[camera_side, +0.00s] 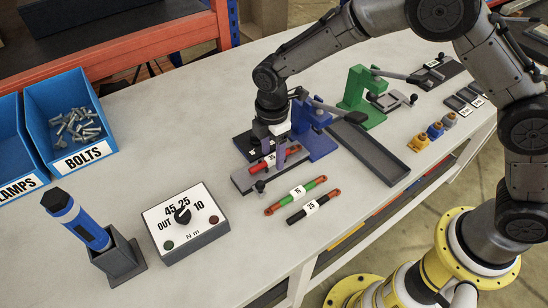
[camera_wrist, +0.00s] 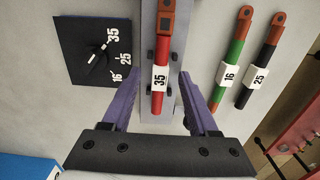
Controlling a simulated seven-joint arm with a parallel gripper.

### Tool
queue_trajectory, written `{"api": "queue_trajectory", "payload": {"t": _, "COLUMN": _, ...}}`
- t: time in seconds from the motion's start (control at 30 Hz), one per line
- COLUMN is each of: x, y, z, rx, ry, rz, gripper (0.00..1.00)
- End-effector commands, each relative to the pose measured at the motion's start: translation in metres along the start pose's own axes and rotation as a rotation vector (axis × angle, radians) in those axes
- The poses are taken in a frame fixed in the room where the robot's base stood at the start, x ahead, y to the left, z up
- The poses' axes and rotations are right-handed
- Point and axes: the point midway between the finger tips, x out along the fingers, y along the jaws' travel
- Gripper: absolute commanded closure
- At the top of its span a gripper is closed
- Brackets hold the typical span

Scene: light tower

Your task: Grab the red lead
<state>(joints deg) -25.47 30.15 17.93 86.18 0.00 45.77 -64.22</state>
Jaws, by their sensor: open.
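The red lead (camera_wrist: 157,104) bears a white label reading 35 and lies along a grey holder (camera_wrist: 176,104) in the wrist view. In the side view the red lead (camera_side: 262,165) is partly hidden by my gripper. My gripper (camera_wrist: 160,80), with purple fingers, is open. One finger stands on each side of the lead, with gaps between. In the side view my gripper (camera_side: 279,155) points down over the holder.
A green lead (camera_side: 313,186) and a black lead (camera_side: 296,216) lie beside the holder. A dial plate (camera_wrist: 85,30) is on its other side. A blue press (camera_side: 320,145), a green press (camera_side: 356,88) and a dark tray (camera_side: 370,150) stand behind. A torque box (camera_side: 185,222) is in front.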

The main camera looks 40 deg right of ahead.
Motion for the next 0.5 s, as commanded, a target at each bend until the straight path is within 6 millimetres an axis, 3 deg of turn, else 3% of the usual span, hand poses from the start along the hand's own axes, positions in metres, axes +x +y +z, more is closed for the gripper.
{"api": "queue_trajectory", "payload": {"t": 0.27, "x": 0.0026, "y": 0.0002, "z": 0.0002, "rx": 0.000, "ry": 0.000, "rz": 0.000, "gripper": 0.42}}
{"api": "queue_trajectory", "payload": {"t": 0.5, "x": 0.0023, "y": 0.0002, "z": 0.0002, "rx": 0.000, "ry": 0.000, "rz": 0.001, "gripper": 0.85}}
